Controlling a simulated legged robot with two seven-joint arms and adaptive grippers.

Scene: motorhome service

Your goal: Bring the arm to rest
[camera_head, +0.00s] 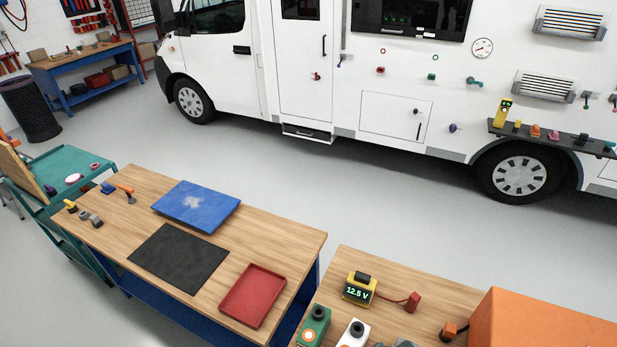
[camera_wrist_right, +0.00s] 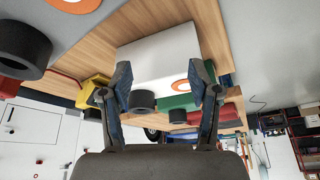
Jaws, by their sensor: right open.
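My right gripper (camera_wrist_right: 163,77) is open in the right wrist view, its two dark fingers spread apart. A white box (camera_wrist_right: 158,55) with a black knob and an orange ring shows between and beyond the fingertips. I cannot tell how far it is from them or whether they touch it. The white box also shows at the bottom of the head view (camera_head: 349,337), on the wooden bench (camera_head: 400,268). Neither of my arms shows in the head view, and my left gripper is in no view.
On the same bench stand a green box (camera_head: 312,327), a yellow meter (camera_head: 359,291) reading 12.5 V and an orange case (camera_head: 545,325). The left bench holds a blue panel (camera_head: 197,206), a black mat (camera_head: 178,258) and a red tray (camera_head: 252,296). Floor (camera_head: 370,190) before the motorhome is clear.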

